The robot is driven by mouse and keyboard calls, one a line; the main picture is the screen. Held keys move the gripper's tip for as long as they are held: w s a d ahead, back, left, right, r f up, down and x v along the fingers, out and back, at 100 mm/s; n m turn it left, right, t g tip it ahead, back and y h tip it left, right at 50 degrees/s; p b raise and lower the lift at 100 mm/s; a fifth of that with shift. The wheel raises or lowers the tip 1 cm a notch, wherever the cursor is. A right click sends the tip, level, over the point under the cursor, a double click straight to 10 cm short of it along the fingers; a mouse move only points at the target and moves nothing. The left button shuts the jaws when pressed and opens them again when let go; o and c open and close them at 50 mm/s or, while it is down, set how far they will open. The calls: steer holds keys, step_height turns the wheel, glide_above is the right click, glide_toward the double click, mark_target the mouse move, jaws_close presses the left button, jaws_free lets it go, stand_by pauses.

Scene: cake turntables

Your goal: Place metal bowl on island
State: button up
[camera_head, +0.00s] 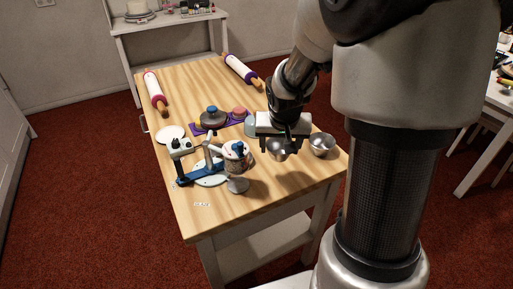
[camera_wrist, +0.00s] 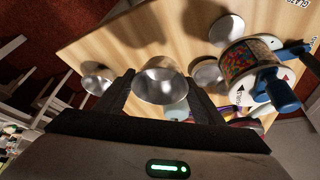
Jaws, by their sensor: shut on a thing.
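A shiny metal bowl (camera_head: 278,152) is held by its rim in my gripper (camera_head: 281,137), over the near right part of the wooden-topped island (camera_head: 220,205). In the wrist view the bowl (camera_wrist: 160,84) sits between the two fingers, its hollow facing the camera. I cannot tell whether its base touches the wood. A second metal bowl (camera_head: 322,144) stands on the island just to the right, near the edge; it also shows in the wrist view (camera_wrist: 97,78).
Left of my gripper stand a candy-filled jar device (camera_head: 236,158), a blue-and-white turntable tool (camera_head: 184,160) and a dark turntable (camera_head: 212,118). Rolling pins (camera_head: 155,92) lie farther back. The island's near left corner is mostly clear.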

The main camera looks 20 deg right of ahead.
step_height(320, 180, down, 9)
steer(key=shift+s+f+b, duration=0.1)
steer(key=shift+s+b, duration=0.05)
steer(key=shift+b, duration=1.05)
steer(key=shift+f, duration=0.2)
steer(key=o, duration=1.1)
steer(key=shift+c, duration=0.2)
